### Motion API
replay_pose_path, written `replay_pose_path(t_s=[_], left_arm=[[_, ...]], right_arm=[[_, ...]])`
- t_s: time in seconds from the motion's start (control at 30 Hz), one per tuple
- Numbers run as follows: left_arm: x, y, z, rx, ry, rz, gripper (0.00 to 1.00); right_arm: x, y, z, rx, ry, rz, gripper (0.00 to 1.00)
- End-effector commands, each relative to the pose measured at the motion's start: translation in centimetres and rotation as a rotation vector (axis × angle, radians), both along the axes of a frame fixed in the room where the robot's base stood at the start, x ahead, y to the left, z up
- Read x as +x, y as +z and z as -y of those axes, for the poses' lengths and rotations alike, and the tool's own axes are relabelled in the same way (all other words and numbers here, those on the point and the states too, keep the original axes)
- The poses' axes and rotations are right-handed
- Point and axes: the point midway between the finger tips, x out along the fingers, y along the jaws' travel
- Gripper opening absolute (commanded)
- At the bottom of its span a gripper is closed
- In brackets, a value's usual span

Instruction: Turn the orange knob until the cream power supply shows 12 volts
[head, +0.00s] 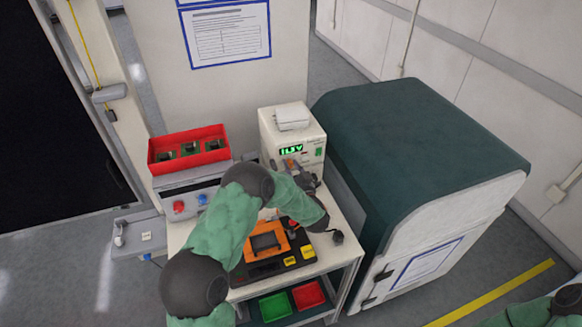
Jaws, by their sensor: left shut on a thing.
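The cream power supply (268,134) stands at the back right of the workbench. Its green display (291,150) seems to read about 10 V, but the digits are small. The orange knob (290,163) is on its front under the display, mostly hidden by my left gripper (291,169). My left gripper reaches up to the front panel and is shut on the knob. My left arm bends across the bench in front of it. My right gripper is out of view; only a bit of my right arm shows at the bottom right corner.
A white box (292,115) sits on the supply. A red bin (189,163) with green boards stands left, above a panel with red and blue buttons. An orange fixture (267,242) lies in front. A dark green-topped cabinet (415,150) stands close on the right.

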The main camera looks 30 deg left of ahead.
Motion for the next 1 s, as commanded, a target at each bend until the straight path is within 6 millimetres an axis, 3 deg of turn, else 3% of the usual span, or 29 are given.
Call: replay_pose_path(t_s=[0.53,0.57,1.0], left_arm=[[-0.28,-0.70,0.11,0.009,0.000,-0.032,0.00],[-0.28,-0.70,0.10,0.009,0.000,-0.032,0.39],[-0.54,-0.26,0.62,0.012,-0.001,-0.023,0.41]], right_arm=[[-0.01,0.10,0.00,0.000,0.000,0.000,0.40],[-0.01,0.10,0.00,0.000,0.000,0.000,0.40],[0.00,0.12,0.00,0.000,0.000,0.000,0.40]])
